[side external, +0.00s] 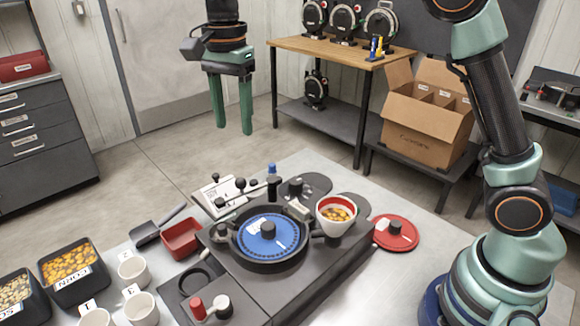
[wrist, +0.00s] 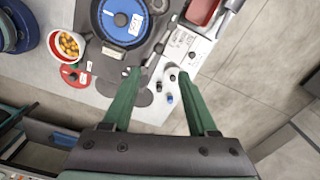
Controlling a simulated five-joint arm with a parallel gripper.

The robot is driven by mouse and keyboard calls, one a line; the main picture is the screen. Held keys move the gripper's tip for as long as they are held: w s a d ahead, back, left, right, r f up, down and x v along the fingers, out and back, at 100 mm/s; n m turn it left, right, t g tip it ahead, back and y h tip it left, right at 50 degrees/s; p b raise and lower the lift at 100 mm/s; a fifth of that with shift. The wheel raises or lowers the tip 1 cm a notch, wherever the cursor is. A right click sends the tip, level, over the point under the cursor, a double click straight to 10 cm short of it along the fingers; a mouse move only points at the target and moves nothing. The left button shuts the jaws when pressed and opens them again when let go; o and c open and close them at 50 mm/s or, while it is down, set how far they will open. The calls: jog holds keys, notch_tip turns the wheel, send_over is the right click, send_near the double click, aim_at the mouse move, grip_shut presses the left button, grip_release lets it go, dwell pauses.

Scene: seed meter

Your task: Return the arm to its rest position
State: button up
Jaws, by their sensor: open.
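My gripper (side external: 231,103) hangs high at the upper left of the side view, above and behind the table. Its two green fingers point down and stand apart, with nothing between them. In the wrist view the fingers of my gripper (wrist: 156,88) are also spread and empty. The seed meter (side external: 266,240) sits on the table with a blue disc (side external: 280,234) in its round black housing. The disc also shows at the top of the wrist view (wrist: 124,18). My gripper touches nothing.
On the table (side external: 390,278) are a red-rimmed seed cup (side external: 324,222), a red lid (side external: 397,240), a red tray (side external: 182,239), a corn bin (side external: 85,289) and white cups (side external: 133,271). A cardboard box (side external: 415,125) and wooden bench (side external: 310,48) stand behind. Air around my gripper is clear.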

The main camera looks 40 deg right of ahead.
jog(key=s+d+r+n+t, duration=0.3)
jog(key=s+d+n, duration=0.4)
jog(key=s+d, duration=0.15)
jog(key=s+d+f+n+t, duration=0.2)
jog(key=s+d+f+n, duration=0.3)
jog(key=s+d+n, duration=0.1)
jog(key=shift+s+f+n+t, duration=0.25)
jog(key=shift+s+n, duration=0.35)
jog(key=shift+s, duration=0.65)
